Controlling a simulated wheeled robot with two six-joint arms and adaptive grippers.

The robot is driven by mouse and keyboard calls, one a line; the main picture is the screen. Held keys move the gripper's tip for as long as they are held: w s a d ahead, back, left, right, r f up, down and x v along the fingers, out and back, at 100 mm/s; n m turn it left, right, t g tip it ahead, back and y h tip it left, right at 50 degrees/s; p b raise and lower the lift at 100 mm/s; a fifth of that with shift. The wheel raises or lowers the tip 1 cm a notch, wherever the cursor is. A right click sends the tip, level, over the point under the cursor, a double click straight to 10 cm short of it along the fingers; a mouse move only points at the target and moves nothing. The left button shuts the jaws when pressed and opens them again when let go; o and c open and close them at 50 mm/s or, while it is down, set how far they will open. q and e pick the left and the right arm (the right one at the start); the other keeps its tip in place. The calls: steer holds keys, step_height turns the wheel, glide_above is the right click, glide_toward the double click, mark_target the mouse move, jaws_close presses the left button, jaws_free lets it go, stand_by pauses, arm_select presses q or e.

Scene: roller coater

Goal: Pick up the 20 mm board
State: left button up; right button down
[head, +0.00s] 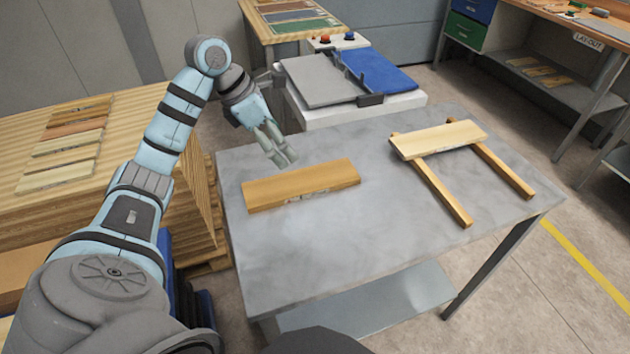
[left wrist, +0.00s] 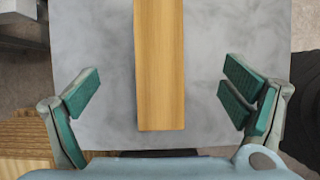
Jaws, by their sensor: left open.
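An orange-brown board (head: 301,185) lies flat on the left half of the grey metal table (head: 330,240). A paler board (head: 438,139) rests across two wooden strips on the right of the table. Markings on the boards' front edges are too small to read, so I cannot tell which is 20 mm. My left gripper (head: 284,160) is above the table, just behind the orange-brown board. In the left wrist view, the open fingers (left wrist: 160,95) stand wide on either side of the same board (left wrist: 160,65), not touching it. My right gripper is not in view.
A stack of wood sheets (head: 90,195) with several sample strips stands at the left. Behind the table is a white machine with a grey plate (head: 318,82) and a blue plate (head: 378,70). A bench (head: 560,80) stands back right. The table's front is clear.

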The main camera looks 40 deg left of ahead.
arm_select(q)
steer(key=a, duration=0.2)
glide_toward(302, 181)
steer(key=shift+s+d+f+y, duration=0.1)
steer(key=shift+s+f+y, duration=0.2)
steer(key=shift+s+f, duration=0.25)
steer(key=x, duration=0.2)
steer(key=w+x, duration=0.1)
steer(key=x, duration=0.4)
steer(key=shift+w+d, duration=0.25)
steer(key=shift+w, duration=0.05)
steer(key=shift+f, duration=0.15)
steer(key=shift+d, duration=0.1)
steer(key=shift+c, duration=0.2)
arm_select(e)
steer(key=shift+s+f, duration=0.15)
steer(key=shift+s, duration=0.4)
arm_select(q)
steer(key=c, duration=1.3)
steer(key=shift+c, duration=0.8)
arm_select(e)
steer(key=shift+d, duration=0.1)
